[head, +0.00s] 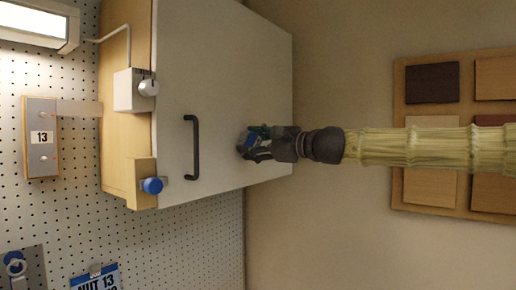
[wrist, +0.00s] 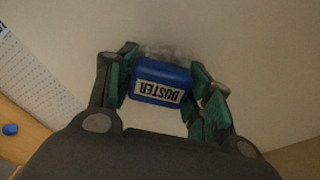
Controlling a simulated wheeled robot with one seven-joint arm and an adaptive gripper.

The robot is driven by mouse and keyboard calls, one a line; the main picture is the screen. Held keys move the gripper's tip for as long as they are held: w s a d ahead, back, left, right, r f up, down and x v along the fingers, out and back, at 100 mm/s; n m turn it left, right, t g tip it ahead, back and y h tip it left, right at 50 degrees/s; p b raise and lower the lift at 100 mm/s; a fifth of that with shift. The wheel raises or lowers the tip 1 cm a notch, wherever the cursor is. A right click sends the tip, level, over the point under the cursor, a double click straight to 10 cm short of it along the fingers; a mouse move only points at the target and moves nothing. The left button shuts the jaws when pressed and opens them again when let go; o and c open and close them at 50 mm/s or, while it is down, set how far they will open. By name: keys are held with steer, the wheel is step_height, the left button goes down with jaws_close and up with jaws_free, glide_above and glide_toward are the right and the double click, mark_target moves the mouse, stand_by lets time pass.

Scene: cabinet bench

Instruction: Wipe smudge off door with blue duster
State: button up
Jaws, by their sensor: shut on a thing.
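The pale cabinet door (head: 225,60) fills the middle of the head view and the background of the wrist view (wrist: 240,50). My gripper (head: 249,146) is at the door's face, right of its black handle. In the wrist view, the green-padded fingers of my gripper (wrist: 162,66) are shut on the blue duster (wrist: 158,78), whose white label reads DUSTER. A grey smudge (wrist: 168,50) shows on the door just beyond the duster. Part of the smudge may be hidden behind it. I cannot tell whether the duster touches the door.
The black handle (head: 194,148) stands out from the door. A blue knob (head: 152,186) and a white box with a grey knob (head: 148,88) sit at the cabinet's left edge. A lamp (head: 38,22) is at top left. A board of wood samples (head: 430,148) hangs at right.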

steer(key=shift+s+a, duration=0.15)
steer(key=shift+s, duration=0.1)
steer(key=shift+s+d, duration=0.3)
steer(key=shift+d, duration=0.15)
steer(key=shift+p+v, duration=0.3)
steer(key=shift+v, duration=2.05)
steer(key=shift+w, duration=0.1)
steer(key=v, duration=0.3)
steer(key=shift+f, duration=0.15)
